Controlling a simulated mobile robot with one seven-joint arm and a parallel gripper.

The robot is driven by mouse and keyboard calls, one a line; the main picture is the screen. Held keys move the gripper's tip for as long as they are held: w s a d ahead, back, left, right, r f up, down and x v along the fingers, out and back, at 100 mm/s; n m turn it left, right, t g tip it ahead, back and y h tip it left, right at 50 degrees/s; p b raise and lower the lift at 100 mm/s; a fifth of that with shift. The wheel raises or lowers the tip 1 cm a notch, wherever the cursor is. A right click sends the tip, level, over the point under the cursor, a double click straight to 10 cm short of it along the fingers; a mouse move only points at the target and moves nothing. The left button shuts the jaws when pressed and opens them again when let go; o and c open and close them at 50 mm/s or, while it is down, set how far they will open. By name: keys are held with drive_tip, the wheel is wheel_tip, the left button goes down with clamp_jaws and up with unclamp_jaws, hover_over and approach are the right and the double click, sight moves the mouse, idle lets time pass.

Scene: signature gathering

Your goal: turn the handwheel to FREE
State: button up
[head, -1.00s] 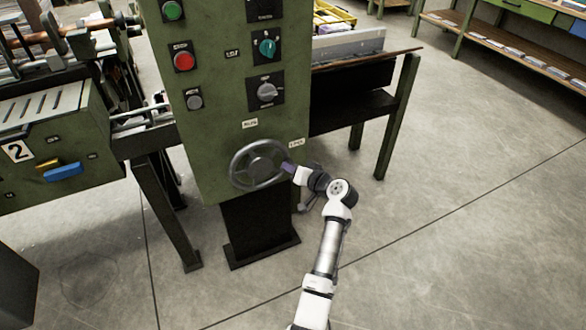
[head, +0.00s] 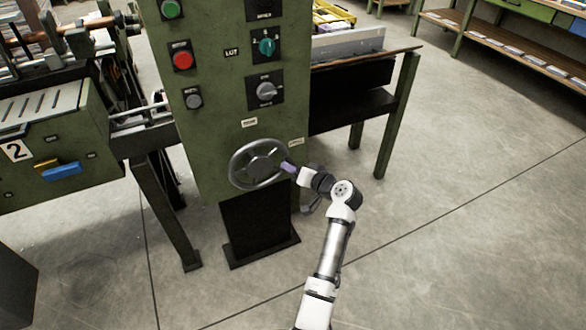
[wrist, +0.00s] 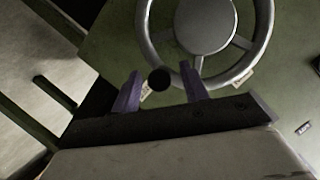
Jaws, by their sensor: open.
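The grey handwheel (head: 262,165) is on the front of the green machine cabinet, low down. It also shows at the top of the wrist view, with its round hub (wrist: 205,25), spokes and rim. A dark round knob (wrist: 159,79) shows by the rim, between the two purple fingers in the picture. My gripper (head: 287,166) is at the wheel's right side. In the wrist view my gripper (wrist: 160,80) is open, its fingers apart on either side of the knob. I cannot tell whether either finger touches it.
Small pale labels (head: 249,122) (head: 296,142) sit above and to the right of the wheel; their words are too small to read. Buttons and switches (head: 265,91) are higher on the cabinet. A table (head: 398,105) stands to the right. The floor (head: 460,230) at right is clear.

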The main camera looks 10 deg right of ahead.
drive_tip(key=b+v, duration=0.1)
drive_tip(key=v, duration=1.1)
drive_tip(key=shift+s, duration=0.1)
